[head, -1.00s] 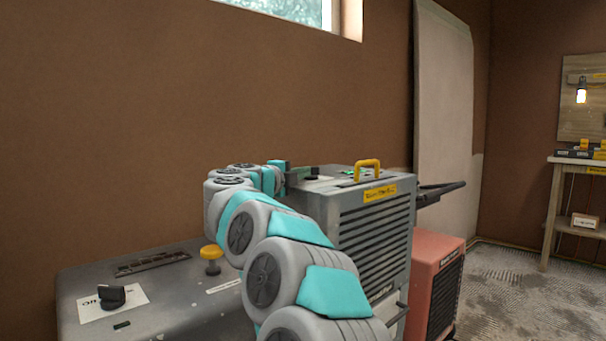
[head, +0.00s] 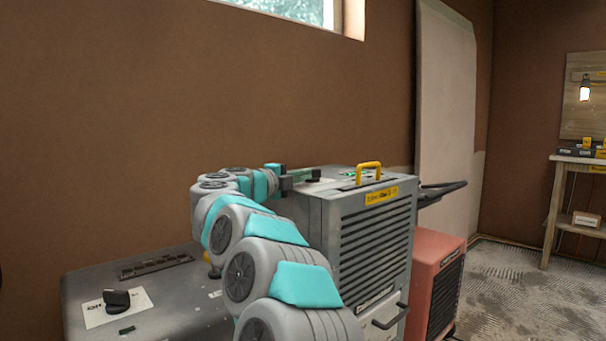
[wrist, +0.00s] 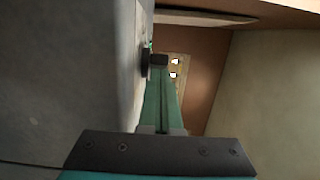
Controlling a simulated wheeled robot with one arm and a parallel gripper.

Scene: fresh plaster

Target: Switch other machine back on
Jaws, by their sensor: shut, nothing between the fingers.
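A grey louvred machine (head: 372,245) with a yellow handle (head: 368,173) stands at the centre of the head view. A nearer grey machine (head: 165,300) at lower left has a black rotary knob (head: 116,300) on a white label. My gripper (head: 312,174) is shut and empty, low over the far-left part of the louvred machine's top. In the wrist view its green fingers (wrist: 161,95) run along a grey surface (wrist: 70,75), their tips at a small dark knob (wrist: 158,59). I cannot tell whether they touch it. My arm mostly hides a yellow button on the nearer machine.
A red machine (head: 433,285) stands just right of the louvred one. A brown wall (head: 130,120) rises close behind the machines. A wooden bench (head: 575,160) stands at far right, with open, rough floor (head: 510,300) before it.

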